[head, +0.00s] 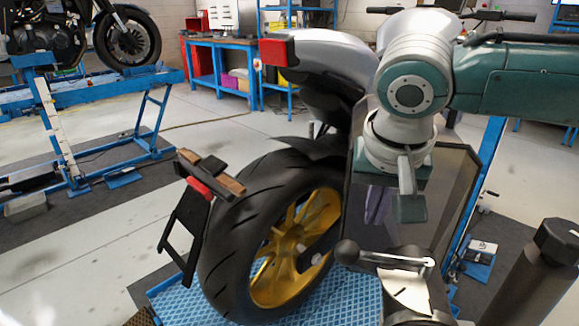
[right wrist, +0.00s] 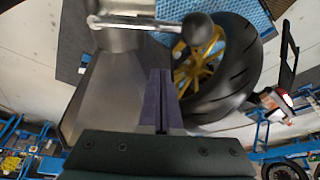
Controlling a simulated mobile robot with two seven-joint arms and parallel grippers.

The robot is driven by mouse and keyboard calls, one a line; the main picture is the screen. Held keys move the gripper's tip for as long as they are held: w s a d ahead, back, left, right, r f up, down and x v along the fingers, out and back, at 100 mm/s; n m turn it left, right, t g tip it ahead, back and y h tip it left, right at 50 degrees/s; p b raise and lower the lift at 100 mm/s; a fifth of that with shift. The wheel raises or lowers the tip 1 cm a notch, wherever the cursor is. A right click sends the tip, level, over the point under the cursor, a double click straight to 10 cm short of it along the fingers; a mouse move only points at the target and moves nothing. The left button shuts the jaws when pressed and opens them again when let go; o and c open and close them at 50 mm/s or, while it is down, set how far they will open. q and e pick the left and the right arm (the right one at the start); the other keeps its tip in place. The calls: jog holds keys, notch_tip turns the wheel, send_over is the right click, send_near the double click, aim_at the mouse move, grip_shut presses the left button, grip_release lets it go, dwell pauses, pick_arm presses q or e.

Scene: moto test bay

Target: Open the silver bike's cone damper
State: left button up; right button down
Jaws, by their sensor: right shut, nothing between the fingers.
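The silver bike (head: 330,60) stands with its rear wheel (head: 265,235) towards me. A grey flared cone (head: 455,175) is beside the wheel. Its damper lever, a silver rod (head: 395,259) with a black ball knob (head: 347,252), lies roughly level across a silver pipe (head: 408,292). The rod (right wrist: 140,22) and knob (right wrist: 198,28) also show at the top of the right wrist view. My right gripper (head: 376,218) points down beyond the lever, apart from it. Its purple fingers (right wrist: 162,125) are shut and empty over the cone's edge. My left gripper is out of view.
A black cylinder with a knobbed top (head: 545,260) stands at the lower right. The wheel rests on a blue grated platform (head: 350,295). A tail bracket (head: 185,230) sticks out left. Another motorcycle on a blue lift (head: 110,85) and a blue workbench (head: 225,60) are farther back.

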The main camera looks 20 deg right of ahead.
jog(key=shift+s+a+f, duration=0.25)
jog(key=shift+s+a, duration=0.3)
jog(key=shift+s, duration=0.2)
jog(key=shift+s+a+f, duration=0.25)
jog(key=shift+s+a, duration=0.25)
jog(key=shift+s, duration=0.2)
